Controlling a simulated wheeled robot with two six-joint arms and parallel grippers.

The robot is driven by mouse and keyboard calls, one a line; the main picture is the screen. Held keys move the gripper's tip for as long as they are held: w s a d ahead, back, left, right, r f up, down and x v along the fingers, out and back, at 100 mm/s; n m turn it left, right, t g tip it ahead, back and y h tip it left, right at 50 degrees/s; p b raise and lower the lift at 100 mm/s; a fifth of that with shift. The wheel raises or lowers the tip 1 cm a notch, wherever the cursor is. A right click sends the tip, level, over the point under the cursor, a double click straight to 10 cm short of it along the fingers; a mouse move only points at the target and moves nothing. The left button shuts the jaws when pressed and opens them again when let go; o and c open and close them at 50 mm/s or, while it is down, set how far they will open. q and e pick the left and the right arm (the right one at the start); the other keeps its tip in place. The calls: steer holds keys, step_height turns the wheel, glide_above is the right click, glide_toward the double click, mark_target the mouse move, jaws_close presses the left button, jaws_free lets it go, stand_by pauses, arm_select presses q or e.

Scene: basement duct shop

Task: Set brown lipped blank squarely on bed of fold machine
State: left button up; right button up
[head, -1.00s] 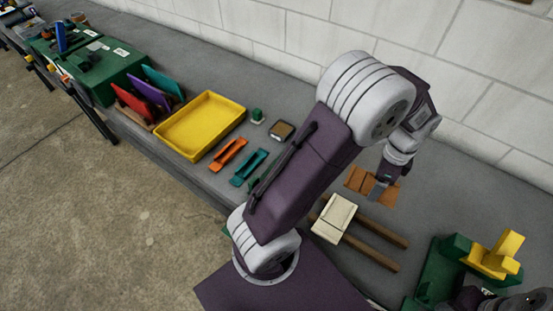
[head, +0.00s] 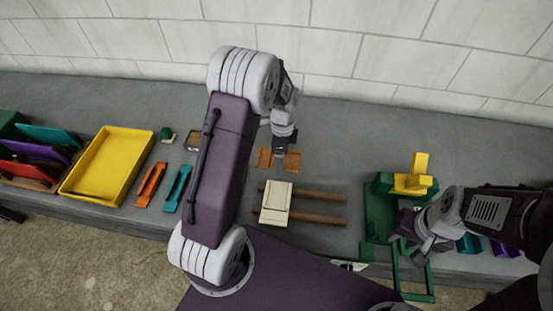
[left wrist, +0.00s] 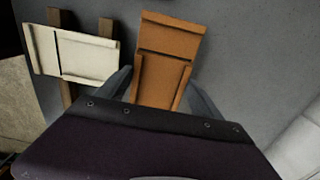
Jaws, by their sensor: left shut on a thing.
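The brown lipped blank (head: 292,160) is on the grey bench top behind the wooden rails. In the left wrist view the brown blank (left wrist: 166,62) sits between the two fingers of my left gripper (left wrist: 158,92), which is shut on it. In the head view my left gripper (head: 279,155) comes down over the blank's middle and hides part of it. A green machine with a yellow piece on top (head: 380,205), seemingly the fold machine, stands to the right. My right gripper (head: 424,248) is in front of it; its fingers are too unclear to read.
A cream blank (head: 276,200) lies across two wooden rails (head: 318,195), close to the brown blank. Left are teal (head: 176,190) and orange (head: 150,185) tools, a yellow tray (head: 122,150) and coloured panels (head: 42,150). A block wall (head: 400,60) backs the bench.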

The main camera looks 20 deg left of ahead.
arm_select(q)
steer(key=shift+w+a+f, duration=0.1)
steer(key=shift+a+f, duration=0.3)
steer(key=shift+a, duration=0.2)
steer(key=shift+f+p, duration=0.35)
steer(key=shift+f, duration=1.65)
steer(key=shift+d+f, duration=0.1)
steer(key=shift+f, duration=0.05)
steer(key=o, duration=1.6)
steer(key=shift+c, duration=0.2)
